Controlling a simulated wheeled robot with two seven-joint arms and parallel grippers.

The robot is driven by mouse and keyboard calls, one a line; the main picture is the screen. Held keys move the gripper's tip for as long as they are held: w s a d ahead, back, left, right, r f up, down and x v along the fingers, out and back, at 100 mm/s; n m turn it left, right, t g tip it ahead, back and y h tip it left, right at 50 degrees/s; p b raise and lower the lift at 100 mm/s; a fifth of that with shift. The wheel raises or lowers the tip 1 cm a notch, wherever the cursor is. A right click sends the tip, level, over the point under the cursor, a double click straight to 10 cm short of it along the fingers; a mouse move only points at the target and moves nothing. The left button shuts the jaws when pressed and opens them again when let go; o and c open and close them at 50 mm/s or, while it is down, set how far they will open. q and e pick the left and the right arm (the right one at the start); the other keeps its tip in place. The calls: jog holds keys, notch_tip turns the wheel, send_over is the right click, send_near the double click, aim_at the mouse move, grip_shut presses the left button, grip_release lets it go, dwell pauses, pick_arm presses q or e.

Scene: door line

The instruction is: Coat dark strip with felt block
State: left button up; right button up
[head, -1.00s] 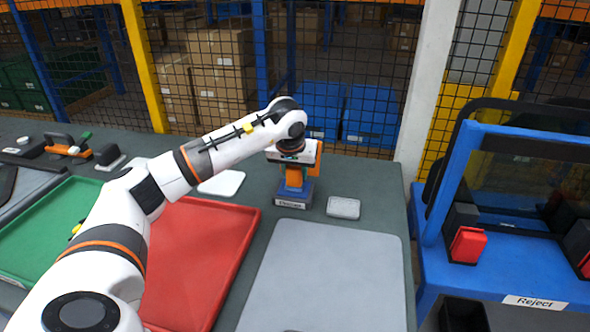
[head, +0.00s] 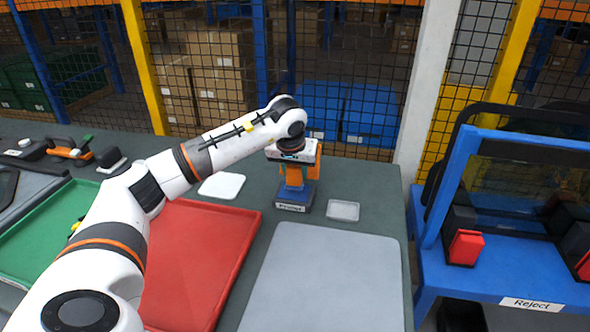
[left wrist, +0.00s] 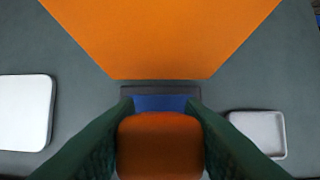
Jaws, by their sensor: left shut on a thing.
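My left gripper (head: 294,172) points down over a blue stand with a small label (head: 292,199) at the back of the grey bench. In the left wrist view, the dark fingers of my left gripper (left wrist: 160,140) are shut on an orange-brown block (left wrist: 160,147), which appears to be the felt block. The blue stand (left wrist: 160,103) shows just behind that block; I cannot tell whether they touch. The block's underside is hidden. I cannot pick out the dark strip for sure; a dark-edged pane (head: 530,185) stands in a blue frame at the right. My right gripper is out of view.
A white pad (head: 221,186) and a small grey tray (head: 343,211) flank the stand. A red tray (head: 200,260), a green tray (head: 40,225) and a large grey mat (head: 325,280) lie nearer. A blue reject station (head: 560,265) stands at the right. Mesh fence runs behind.

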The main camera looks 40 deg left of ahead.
pick_arm(q)
jog(key=shift+r+p, duration=2.05)
jog(key=shift+r, duration=0.7)
